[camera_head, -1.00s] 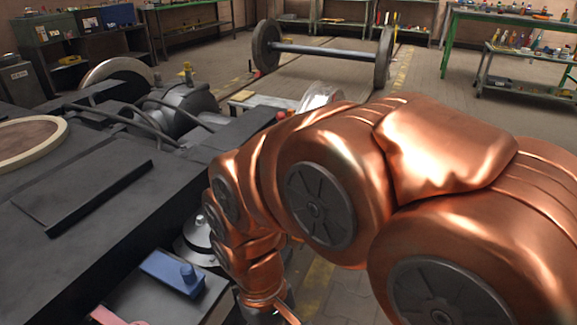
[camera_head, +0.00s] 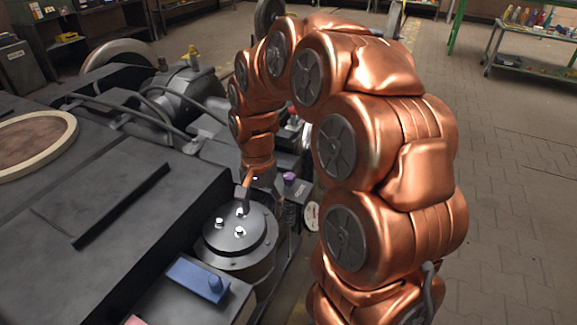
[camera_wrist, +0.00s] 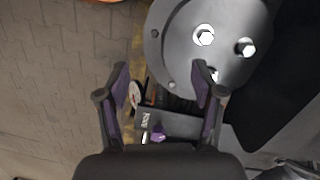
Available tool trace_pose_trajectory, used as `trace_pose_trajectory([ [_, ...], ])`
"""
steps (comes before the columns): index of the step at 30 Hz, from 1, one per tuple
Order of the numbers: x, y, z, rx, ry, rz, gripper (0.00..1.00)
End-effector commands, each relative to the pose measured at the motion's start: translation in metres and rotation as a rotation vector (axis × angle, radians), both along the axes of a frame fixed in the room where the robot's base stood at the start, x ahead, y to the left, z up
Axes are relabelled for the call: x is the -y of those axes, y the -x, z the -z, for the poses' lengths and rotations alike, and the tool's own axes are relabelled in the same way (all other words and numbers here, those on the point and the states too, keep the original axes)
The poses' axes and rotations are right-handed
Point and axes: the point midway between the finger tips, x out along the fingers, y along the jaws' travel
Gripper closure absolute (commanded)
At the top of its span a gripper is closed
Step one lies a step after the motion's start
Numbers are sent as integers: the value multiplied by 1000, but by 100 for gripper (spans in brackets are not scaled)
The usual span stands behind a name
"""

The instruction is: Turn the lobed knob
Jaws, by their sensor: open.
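A small purple knob (camera_wrist: 158,133) shows low in the wrist view, between my fingers and close to the palm edge. It sits on a dark box (camera_wrist: 180,122) with a small white label. In the head view a purple knob (camera_head: 290,177) shows just right of my wrist; its lobes are too small to make out. My gripper (camera_wrist: 163,80) is open, with its two dark, purple-padded fingers spread and nothing between the pads. In the head view my fingers are largely hidden.
A round dark cover (camera_head: 236,232) with bright bolts stands beside the box; my right finger overlaps its edge in the wrist view. A pale dial (camera_head: 312,216) is at the box's side. A blue block (camera_head: 198,281) lies nearer. Open paved floor (camera_head: 510,200) is at right.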

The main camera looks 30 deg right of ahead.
Motion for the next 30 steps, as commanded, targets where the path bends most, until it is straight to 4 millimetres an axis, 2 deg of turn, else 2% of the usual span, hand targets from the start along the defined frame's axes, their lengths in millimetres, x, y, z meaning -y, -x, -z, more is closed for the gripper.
trace_pose_trajectory([
  [1,10,-15,-5,3,5,61,33],
  [6,47,-65,-7,35,29,288,33],
  [12,100,-112,0,61,63,567,33],
  [15,127,-129,5,71,82,695,33],
  [22,170,-149,15,90,112,885,33],
  [30,179,-152,25,94,118,928,33],
])
